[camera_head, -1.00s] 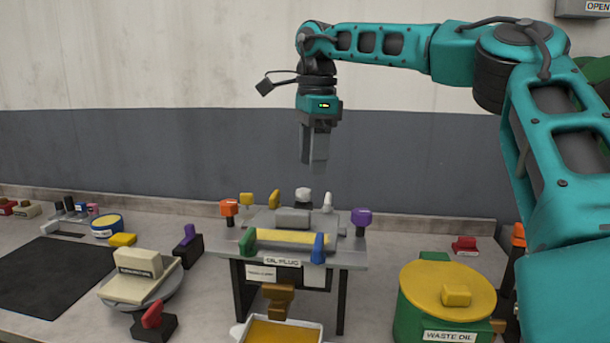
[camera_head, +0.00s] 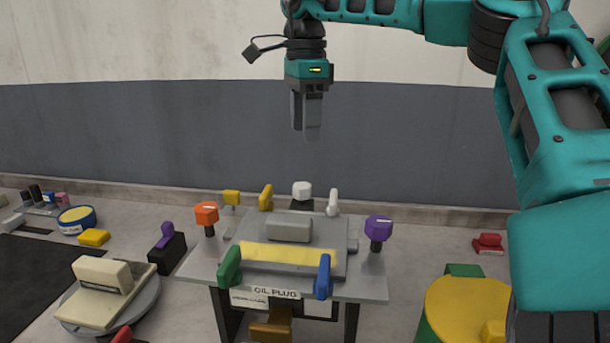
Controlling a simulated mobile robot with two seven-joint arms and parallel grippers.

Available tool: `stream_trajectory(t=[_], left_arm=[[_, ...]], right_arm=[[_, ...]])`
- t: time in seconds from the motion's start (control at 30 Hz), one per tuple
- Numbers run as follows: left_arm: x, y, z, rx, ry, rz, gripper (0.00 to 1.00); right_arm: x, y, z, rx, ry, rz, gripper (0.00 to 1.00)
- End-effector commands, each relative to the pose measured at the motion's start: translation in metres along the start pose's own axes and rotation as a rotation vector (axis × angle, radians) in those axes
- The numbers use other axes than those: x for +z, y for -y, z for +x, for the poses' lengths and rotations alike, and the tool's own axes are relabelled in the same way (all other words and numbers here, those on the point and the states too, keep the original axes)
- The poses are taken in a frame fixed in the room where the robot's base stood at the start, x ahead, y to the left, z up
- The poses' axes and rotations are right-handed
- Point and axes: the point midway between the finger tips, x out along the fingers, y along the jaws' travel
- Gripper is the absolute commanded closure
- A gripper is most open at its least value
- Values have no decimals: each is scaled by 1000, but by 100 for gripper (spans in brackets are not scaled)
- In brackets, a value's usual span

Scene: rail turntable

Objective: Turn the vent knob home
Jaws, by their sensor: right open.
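A small metal stand (camera_head: 360,288) labelled OIL PLUG carries several coloured knobs and levers. None has a readable vent label, so I cannot tell which is the vent knob. A white knob (camera_head: 302,190) stands at its back, an orange knob (camera_head: 207,213) at its left and a purple knob (camera_head: 378,228) at its right. A green lever (camera_head: 229,267) and a blue lever (camera_head: 323,277) are at the front corners. My right gripper (camera_head: 306,132) is open and empty, pointing down, above the white knob in the picture and clear of it. My left gripper is out of view.
A yellow-topped green drum (camera_head: 455,305) stands at the right, with a red part (camera_head: 488,243) behind it. At the left are a round plate with a cream block (camera_head: 102,275), a purple-handled block (camera_head: 166,250) and a black mat (camera_head: 30,280). A wall rises behind.

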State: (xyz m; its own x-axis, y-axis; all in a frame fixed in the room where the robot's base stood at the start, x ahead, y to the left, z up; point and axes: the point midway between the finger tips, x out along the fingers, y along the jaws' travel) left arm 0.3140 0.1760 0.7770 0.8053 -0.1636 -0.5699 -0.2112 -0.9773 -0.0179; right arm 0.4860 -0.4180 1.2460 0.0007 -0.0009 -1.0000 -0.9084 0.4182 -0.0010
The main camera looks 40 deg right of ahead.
Motion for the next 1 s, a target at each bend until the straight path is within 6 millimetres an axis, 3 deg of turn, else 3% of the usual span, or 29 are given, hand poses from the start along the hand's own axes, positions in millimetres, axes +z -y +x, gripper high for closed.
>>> stream_trajectory(t=[0.3, 0.5, 0.7, 1.0], left_arm=[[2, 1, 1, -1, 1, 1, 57], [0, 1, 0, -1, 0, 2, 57], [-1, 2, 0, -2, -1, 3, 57], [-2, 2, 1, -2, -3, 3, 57]], right_arm=[[-1, -1, 68, 5, 1, 1, 38], [-1, -1, 98, 3, 0, 2, 38], [0, 0, 111, 0, 0, 2, 38], [-1, 0, 113, 0, 0, 2, 40]])
